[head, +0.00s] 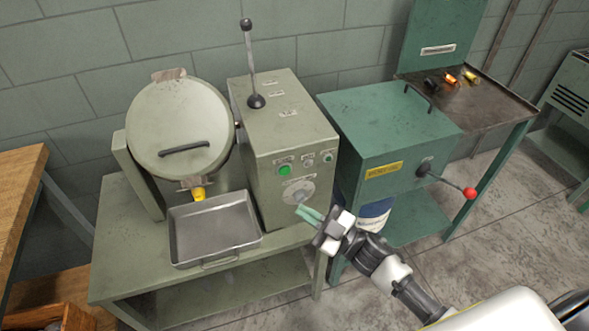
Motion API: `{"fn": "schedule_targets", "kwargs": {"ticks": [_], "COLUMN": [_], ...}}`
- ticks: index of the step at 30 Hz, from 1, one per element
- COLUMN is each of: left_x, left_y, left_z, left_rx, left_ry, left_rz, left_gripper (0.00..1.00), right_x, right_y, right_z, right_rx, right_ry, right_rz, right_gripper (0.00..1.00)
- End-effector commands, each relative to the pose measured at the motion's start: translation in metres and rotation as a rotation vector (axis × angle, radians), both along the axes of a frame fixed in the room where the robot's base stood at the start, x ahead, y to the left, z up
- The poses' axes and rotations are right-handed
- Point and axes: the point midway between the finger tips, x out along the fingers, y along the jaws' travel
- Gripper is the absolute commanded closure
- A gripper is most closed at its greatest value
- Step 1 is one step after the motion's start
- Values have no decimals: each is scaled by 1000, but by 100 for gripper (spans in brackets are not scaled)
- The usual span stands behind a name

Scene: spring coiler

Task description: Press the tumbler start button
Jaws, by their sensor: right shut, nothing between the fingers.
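The tumbler (180,125) is a grey-green round drum with a dark handle on its lid, on a bench at the left. Beside it stands its control box (285,135) with a tall black-knobbed lever (250,65) on top. The box's front has a larger bright green button (284,170), a smaller green button (327,157) to the right, and a round dial (298,192) below. The small labels cannot be read. My right gripper (308,213) is shut and empty, in front of the box near the dial, below the green buttons. My left gripper is not in view.
A metal tray (213,232) sits on the bench below the drum. A teal cabinet (390,135) with a red-knobbed crank (469,193) stands right of the box. A dark side table (480,98) holds small items. A wooden table (18,180) is at the left.

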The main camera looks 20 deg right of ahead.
Motion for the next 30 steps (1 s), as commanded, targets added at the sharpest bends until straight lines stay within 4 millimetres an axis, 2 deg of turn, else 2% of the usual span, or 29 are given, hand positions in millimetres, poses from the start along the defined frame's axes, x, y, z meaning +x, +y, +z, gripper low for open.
{"fn": "schedule_targets", "kwargs": {"ticks": [4,17,23,30], "left_x": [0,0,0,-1], "left_y": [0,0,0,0], "left_z": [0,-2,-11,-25], "left_rx": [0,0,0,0], "left_ry": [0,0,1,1], "left_rz": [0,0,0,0], "left_gripper": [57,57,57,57], "right_x": [-3,1,22,57], "right_y": [4,5,5,7], "right_z": [12,12,10,10], "right_rx": [-1,0,0,0], "right_ry": [-33,-34,-36,-35], "right_rz": [30,30,31,29], "right_gripper": [100,100,100,100]}}
